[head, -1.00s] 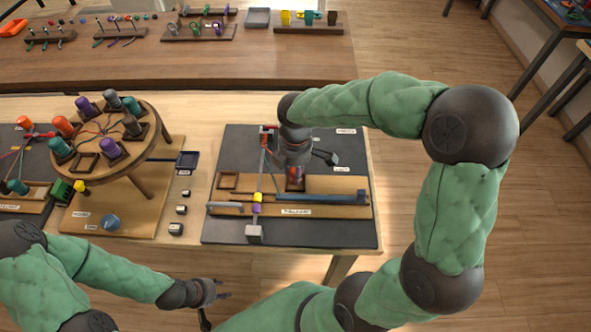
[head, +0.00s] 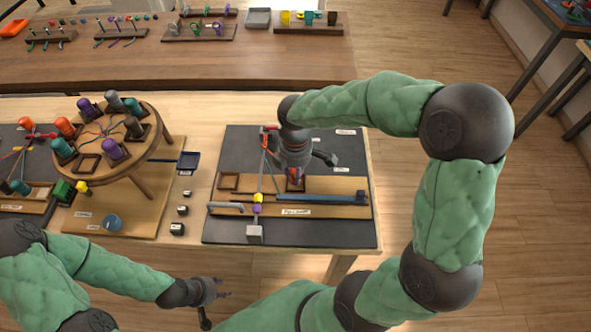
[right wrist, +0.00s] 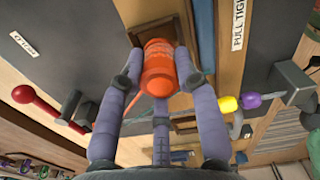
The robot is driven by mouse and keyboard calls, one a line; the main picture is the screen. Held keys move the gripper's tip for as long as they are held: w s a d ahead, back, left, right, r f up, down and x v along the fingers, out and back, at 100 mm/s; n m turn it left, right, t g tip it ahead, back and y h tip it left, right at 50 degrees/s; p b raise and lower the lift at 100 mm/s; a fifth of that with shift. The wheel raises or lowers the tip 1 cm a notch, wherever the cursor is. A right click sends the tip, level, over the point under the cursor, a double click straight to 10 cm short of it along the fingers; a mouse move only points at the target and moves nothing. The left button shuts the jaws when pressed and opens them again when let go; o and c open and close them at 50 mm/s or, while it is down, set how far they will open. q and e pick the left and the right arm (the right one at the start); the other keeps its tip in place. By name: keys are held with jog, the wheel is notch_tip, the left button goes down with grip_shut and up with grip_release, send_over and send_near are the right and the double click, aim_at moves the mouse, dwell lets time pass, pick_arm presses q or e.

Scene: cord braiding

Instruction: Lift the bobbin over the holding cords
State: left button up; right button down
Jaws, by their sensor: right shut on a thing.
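My right gripper (head: 294,168) is over the grey mat's board, its fingers pointing down. In the right wrist view its fingers (right wrist: 165,85) are shut around an orange bobbin (right wrist: 157,68), with an orange cord running off its side. The bobbin is over or in a square wooden holder (right wrist: 179,24); its contact with it is unclear. Cords run from a red-ended post (head: 268,129) to a yellow bead (head: 257,197) and a purple bead (head: 257,210), left of the gripper. My left gripper (head: 223,290) is open and empty, in front of the table.
A round wooden stand (head: 143,155) with several coloured bobbins is at the left. An empty square holder (head: 229,181) lies left of the cords. A blue bar (head: 320,198) lies along the board, and a grey block (head: 255,234) stands in front.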

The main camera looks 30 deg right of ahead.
jog(key=shift+f+b, duration=0.4)
jog(key=shift+f, duration=0.4)
dwell(0.5)
jog(key=c, duration=0.8)
grip_release()
jog(key=shift+r, duration=0.1)
notch_tip(320, 180, up, 12)
jog(key=shift+f, duration=0.1)
